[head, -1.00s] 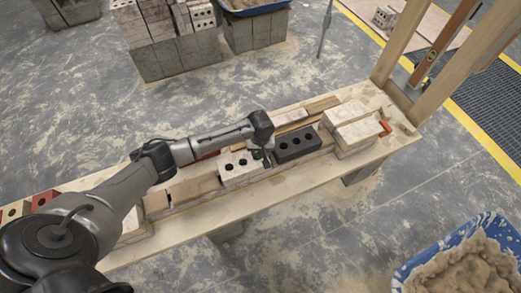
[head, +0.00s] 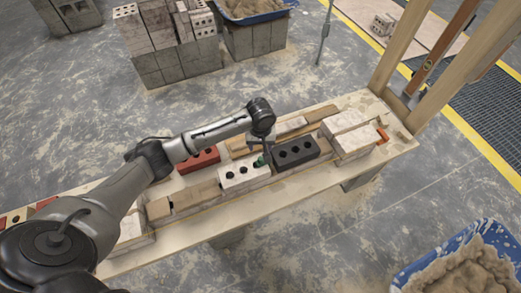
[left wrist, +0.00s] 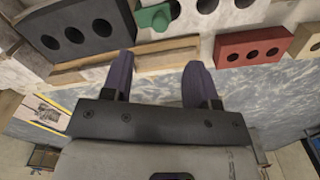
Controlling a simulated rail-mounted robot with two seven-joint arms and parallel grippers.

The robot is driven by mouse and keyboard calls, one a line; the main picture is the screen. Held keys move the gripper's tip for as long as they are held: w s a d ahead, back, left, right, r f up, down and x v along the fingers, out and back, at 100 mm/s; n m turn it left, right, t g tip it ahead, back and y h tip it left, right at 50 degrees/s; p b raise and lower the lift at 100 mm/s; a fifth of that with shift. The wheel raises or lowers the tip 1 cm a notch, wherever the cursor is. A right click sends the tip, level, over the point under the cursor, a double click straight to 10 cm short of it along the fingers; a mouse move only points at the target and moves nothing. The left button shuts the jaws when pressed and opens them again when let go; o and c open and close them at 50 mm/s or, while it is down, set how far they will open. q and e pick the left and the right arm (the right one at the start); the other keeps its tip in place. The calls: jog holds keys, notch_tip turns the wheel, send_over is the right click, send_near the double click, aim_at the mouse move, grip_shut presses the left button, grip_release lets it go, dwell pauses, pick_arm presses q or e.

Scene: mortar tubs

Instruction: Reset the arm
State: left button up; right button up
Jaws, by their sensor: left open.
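My left gripper (head: 262,142) hangs above the wooden bench (head: 210,232) in the head view, near the joint of a white brick and a dark brick. In the left wrist view my left gripper (left wrist: 160,80) shows its two fingers apart with nothing between them. The white brick with holes (head: 240,177) and the dark brick with holes (head: 295,151) lie end to end on the bench. A small green thing (left wrist: 154,17) lies by the white brick in the left wrist view. My right gripper is in neither view.
A red brick (head: 198,160) lies behind the white one. Pale bricks (head: 350,133) sit at the bench's right end, by a wooden upright frame (head: 392,62). A blue tub of mortar (head: 462,262) stands at lower right. Stacked blocks (head: 175,62) stand behind on open floor.

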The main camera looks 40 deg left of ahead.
pick_arm(q)
jog(key=shift+r, duration=1.8)
